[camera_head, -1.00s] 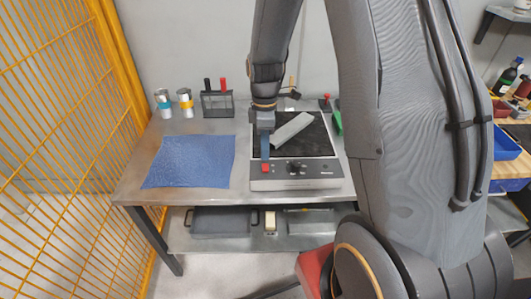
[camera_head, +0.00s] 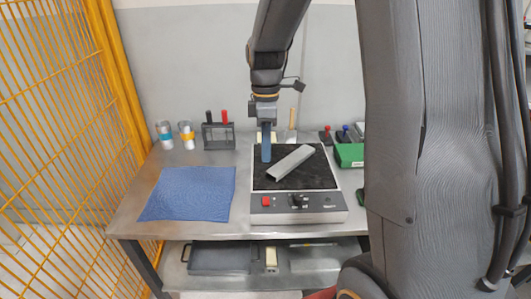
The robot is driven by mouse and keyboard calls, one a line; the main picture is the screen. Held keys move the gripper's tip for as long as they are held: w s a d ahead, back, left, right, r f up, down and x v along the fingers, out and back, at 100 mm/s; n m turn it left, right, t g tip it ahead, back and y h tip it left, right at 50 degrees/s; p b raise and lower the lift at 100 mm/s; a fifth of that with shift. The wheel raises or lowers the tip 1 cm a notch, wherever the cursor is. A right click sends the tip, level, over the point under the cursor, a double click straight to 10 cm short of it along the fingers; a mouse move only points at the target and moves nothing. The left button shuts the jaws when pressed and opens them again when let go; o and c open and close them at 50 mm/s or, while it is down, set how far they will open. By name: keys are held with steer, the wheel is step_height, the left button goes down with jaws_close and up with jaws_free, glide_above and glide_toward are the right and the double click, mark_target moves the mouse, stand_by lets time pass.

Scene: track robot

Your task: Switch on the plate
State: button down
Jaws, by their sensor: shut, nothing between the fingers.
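The plate (camera_head: 318,176) is a grey box with a black top and a sloping front panel, on the metal table. A red switch (camera_head: 266,201) is at the left of the panel, with dark knobs (camera_head: 298,200) to its right. Whether the switch is on or off cannot be told. A grey metal channel (camera_head: 291,163) lies slantwise on the black top. My gripper (camera_head: 266,160) has blue fingers, shut and empty. It appears above the left part of the plate, behind the red switch and apart from it.
A blue cloth (camera_head: 188,194) lies left of the plate. Two cans (camera_head: 165,135) and a rack with black and red handles (camera_head: 218,135) stand behind it. A green box (camera_head: 349,154) is right of the plate. A yellow mesh fence (camera_head: 62,120) borders the left.

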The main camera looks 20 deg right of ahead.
steer(key=s+a+f+m+t, duration=0.1)
steer(key=s+f+m+t, duration=0.1)
steer(key=s+m, duration=1.2)
steer(key=shift+a+f+t, duration=0.15)
steer(key=shift+a+t, duration=0.15)
steer(key=shift+a, duration=0.05)
steer(key=shift+a, duration=0.1)
